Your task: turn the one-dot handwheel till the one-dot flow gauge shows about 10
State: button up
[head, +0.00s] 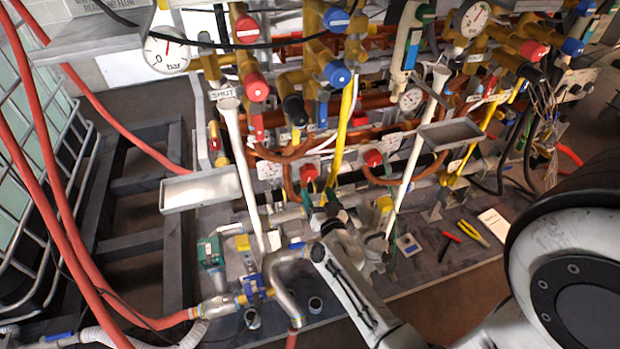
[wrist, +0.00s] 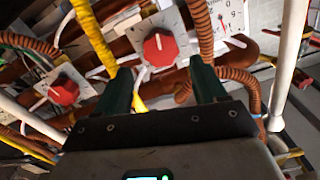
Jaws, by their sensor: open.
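A red handwheel (wrist: 160,47) on a white plate is close ahead, between my fingertips in the wrist view. In the head view a red handwheel (head: 308,172) is just beyond my gripper (head: 321,200). My gripper (wrist: 161,70) has dark green fingers, spread apart and empty; contact with the wheel cannot be seen. A white gauge plate with digits and a red pointer (wrist: 232,20) is beside the wheel; a small gauge plate (head: 268,170) also shows in the head view. Its reading is unclear. No identifying dots are legible.
Another red handwheel (wrist: 63,92) is nearby, also in the head view (head: 373,158). A yellow hose (wrist: 92,38) and brown corrugated hoses (wrist: 238,76) crowd the space. Metal trays (head: 200,187) (head: 450,134) stick out on both sides. Pliers (head: 473,233) lie on the bench.

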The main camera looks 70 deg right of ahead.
aim_at(309, 177)
jog(key=b+x, duration=0.1)
jog(key=x, duration=0.7)
jog(key=shift+b, duration=0.3)
jog(key=shift+c, duration=0.5)
jog(key=shift+a, duration=0.1)
jog(key=c, duration=0.7)
